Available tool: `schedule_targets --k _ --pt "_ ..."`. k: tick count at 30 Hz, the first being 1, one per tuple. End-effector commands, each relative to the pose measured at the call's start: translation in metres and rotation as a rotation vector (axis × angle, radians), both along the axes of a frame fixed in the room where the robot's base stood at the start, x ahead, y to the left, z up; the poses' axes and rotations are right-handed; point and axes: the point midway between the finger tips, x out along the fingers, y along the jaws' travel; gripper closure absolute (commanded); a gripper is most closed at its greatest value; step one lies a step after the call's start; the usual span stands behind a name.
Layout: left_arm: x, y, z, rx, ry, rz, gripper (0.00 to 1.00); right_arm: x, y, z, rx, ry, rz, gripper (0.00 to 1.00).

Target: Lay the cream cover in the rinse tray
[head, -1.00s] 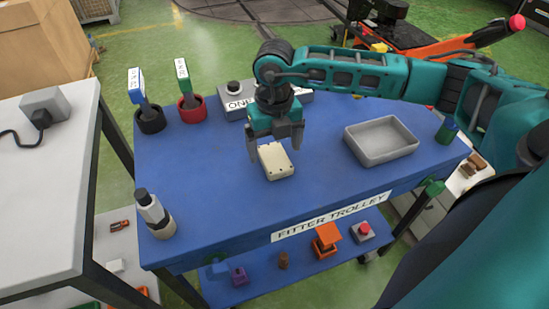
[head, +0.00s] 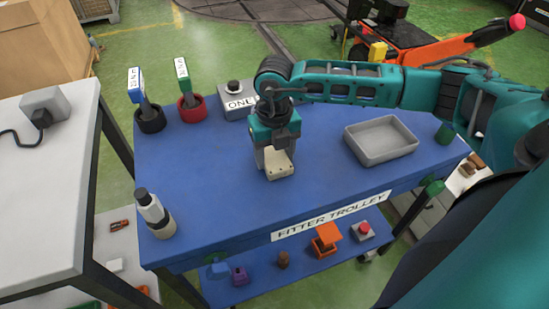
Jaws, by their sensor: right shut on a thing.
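The cream cover (head: 279,171) is a small pale block on the blue trolley top, left of the tray. My right gripper (head: 274,158) points down over it and is shut on it, with the fingers at its sides. I cannot tell whether the cover touches the trolley top. The rinse tray (head: 381,155) is a shallow grey rectangular tray on the right part of the trolley. It looks empty. My left gripper is not in view.
The blue trolley top (head: 215,205) is clear between cover and tray. A green cylinder (head: 446,133) stands right of the tray.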

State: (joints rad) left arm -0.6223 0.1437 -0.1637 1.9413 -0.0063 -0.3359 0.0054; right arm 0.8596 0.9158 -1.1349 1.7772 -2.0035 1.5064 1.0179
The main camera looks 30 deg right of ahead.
Motion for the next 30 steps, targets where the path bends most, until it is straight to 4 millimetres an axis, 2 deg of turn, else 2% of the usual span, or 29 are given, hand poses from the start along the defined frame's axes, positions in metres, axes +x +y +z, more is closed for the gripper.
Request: schedule_targets --k 1,9,15,20,26,30 --pt "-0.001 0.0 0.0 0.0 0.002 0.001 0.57 0.0 0.0 0.0 0.0 0.0 0.0 0.62" --pt "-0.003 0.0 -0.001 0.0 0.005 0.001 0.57 0.001 0.0 0.001 0.001 -0.002 0.0 0.87" --pt "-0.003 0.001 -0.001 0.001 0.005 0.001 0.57 0.001 0.0 0.002 0.001 -0.002 0.0 0.88" --pt "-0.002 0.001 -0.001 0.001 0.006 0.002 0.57 0.001 0.0 0.013 0.001 -0.003 0.0 0.88" --pt "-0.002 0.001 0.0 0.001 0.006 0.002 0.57 0.002 0.0 0.049 0.001 -0.008 0.0 0.88" --pt "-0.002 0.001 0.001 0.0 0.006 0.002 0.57 0.002 0.0 0.089 0.001 -0.01 0.001 0.88"
